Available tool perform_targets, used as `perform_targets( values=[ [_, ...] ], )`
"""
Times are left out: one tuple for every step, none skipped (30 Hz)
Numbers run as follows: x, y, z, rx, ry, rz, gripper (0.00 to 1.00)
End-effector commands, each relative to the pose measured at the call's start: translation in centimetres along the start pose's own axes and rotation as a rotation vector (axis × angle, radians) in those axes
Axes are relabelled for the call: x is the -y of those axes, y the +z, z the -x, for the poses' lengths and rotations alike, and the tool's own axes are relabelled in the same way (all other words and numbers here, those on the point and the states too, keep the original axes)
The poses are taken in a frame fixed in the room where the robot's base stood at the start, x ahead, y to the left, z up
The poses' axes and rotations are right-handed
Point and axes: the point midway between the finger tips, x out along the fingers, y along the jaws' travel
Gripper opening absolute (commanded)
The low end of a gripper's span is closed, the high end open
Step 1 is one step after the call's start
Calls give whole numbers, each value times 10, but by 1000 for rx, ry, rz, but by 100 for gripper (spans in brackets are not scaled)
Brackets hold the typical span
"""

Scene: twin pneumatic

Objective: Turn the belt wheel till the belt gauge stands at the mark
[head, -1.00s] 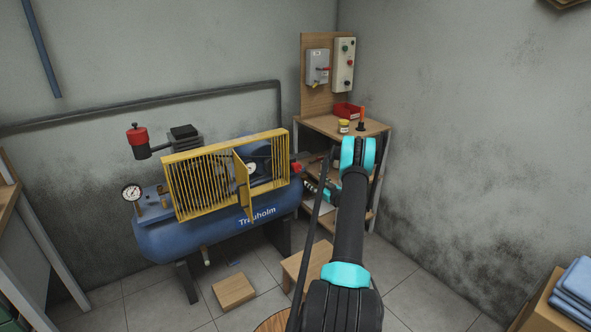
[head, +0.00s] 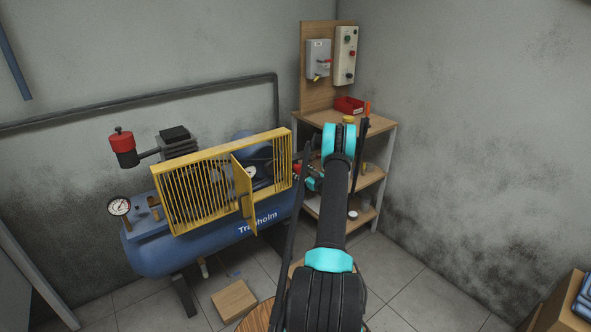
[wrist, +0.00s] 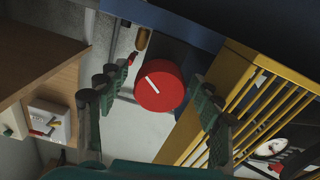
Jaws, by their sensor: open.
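The belt wheel, a round red knob with a white line across its face (wrist: 160,87), shows in the wrist view between my fingers. My gripper (wrist: 155,112) is open, a finger on each side of the wheel, with visible gaps. A white dial (head: 251,172), perhaps the belt gauge, shows behind the guard's opening; it also seems to show in the wrist view (wrist: 268,148). Its reading is too small to tell.
The blue compressor tank (head: 165,255) carries the guard, whose small yellow door (head: 243,190) stands open. A pressure gauge (head: 119,206) is at its left end. A wooden shelf (head: 380,127) stands close behind my arm. A wooden block (head: 234,299) lies on the floor.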

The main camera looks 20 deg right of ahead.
Motion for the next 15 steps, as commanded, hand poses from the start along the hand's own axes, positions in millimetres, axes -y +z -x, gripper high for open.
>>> perform_targets(
  values=[
    [0, 0, 0, 0, 1, 0, 66],
    [0, 0, 0, 0, 0, 0, 66],
    [0, 0, 0, 0, 0, 0, 66],
    [0, 0, 0, 0, 0, 0, 66],
    [0, 0, 0, 0, 0, 0, 66],
    [0, 0, 0, 0, 0, 0, 64],
    [0, 0, 0, 0, 0, 0, 61],
    [0, 0, 0, 0, 0, 0, 57],
    [0, 0, 0, 0, 0, 0, 52],
    [0, 0, 0, 0, 0, 0, 48],
    [0, 0, 0, 0, 0, 0, 45],
    [0, 0, 0, 0, 0, 0, 40],
    [0, 0, 0, 0, 0, 0, 36],
    [0, 0, 0, 0, 0, 0, 32],
    [0, 0, 0, 0, 0, 0, 27]
  ],
)
